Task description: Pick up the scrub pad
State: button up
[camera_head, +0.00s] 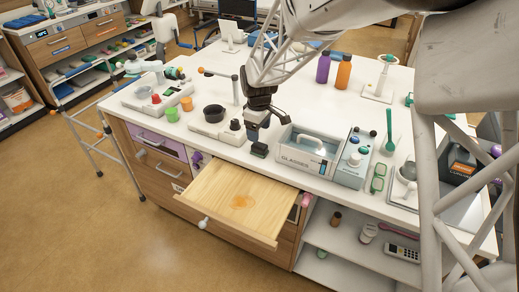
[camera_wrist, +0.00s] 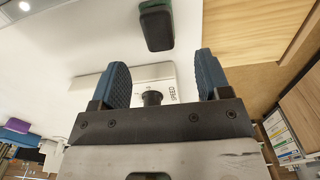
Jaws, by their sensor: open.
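The scrub pad (camera_wrist: 156,27) is a small dark block with a green layer. In the wrist view it lies on the white counter beyond my fingertips, roughly between their lines. In the head view the dark pad (camera_head: 259,150) lies near the counter's front edge, just below my gripper (camera_head: 256,128). My gripper also shows in the wrist view (camera_wrist: 162,72), with its two blue fingers wide apart and nothing between them. The pad appears apart from the fingers.
A grey bin (camera_head: 306,152) labelled with glasses wording stands right of the pad. Several cups and bottles stand farther off.

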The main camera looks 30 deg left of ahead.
aim_at(259, 145)
jog(key=shift+f, duration=0.95)
jog(key=shift+w+f, duration=0.1)
jog(key=shift+f, duration=2.5)
jog(key=c, duration=1)
jog(key=shift+r, duration=0.15)
